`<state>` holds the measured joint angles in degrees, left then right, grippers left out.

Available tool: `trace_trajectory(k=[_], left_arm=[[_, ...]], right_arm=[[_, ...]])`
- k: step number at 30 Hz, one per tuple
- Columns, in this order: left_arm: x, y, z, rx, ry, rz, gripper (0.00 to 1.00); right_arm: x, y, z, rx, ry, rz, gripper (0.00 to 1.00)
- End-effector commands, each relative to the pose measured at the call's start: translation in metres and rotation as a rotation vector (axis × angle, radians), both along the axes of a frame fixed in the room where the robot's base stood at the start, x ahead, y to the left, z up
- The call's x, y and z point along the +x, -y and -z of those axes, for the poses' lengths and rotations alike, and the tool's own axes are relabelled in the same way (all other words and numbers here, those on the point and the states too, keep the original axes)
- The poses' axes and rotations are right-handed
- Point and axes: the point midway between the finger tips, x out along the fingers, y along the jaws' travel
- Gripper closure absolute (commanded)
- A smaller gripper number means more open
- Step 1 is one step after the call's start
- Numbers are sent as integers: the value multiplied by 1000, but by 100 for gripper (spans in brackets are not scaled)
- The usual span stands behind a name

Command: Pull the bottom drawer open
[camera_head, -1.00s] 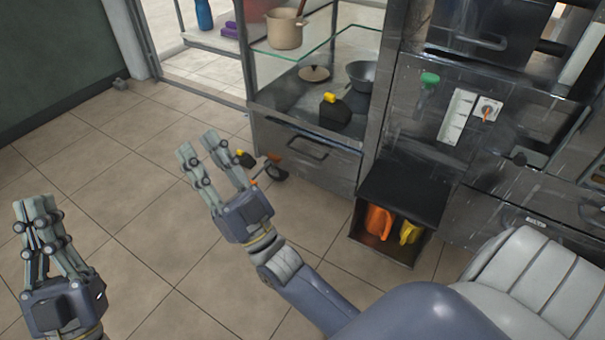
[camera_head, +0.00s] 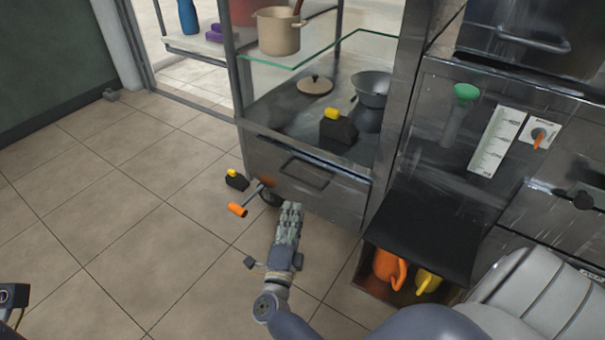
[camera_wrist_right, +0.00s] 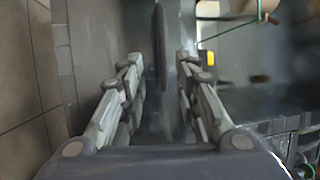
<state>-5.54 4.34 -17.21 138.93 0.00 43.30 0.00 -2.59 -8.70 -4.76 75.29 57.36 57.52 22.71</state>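The bottom drawer (camera_head: 330,197) is a grey metal front under the cart's open shelf, and it looks shut. Its dark bar handle (camera_head: 307,172) is on the upper part of the front. My right gripper (camera_head: 291,208) is just below and in front of the drawer, its fingers pointing toward it. In the right wrist view the gripper (camera_wrist_right: 155,72) is open, with the drawer handle (camera_wrist_right: 161,45) as a dark bar between and beyond the fingers, apparently not gripped. Only a piece of my left gripper (camera_head: 12,298) shows at the lower left edge; its fingers are out of view.
An orange-handled crank (camera_head: 238,209) and a small black bottle with yellow cap (camera_head: 236,181) are left of the drawer. A dark open box (camera_head: 425,235) with orange and yellow jugs stands to the right. The tiled floor (camera_head: 130,220) at left is clear.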

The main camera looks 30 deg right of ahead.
Motion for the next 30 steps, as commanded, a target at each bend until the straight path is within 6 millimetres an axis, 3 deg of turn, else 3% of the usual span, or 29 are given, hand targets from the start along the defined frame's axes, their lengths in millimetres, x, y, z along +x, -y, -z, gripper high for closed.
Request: trace_trajectory(k=[16,30], left_arm=[[-4,2,-9,7,81,-4,100],[-5,3,-14,9,94,-5,100]], right_arm=[[63,62,-14,-4,4,0,70],[75,74,-19,-2,1,-1,70]])
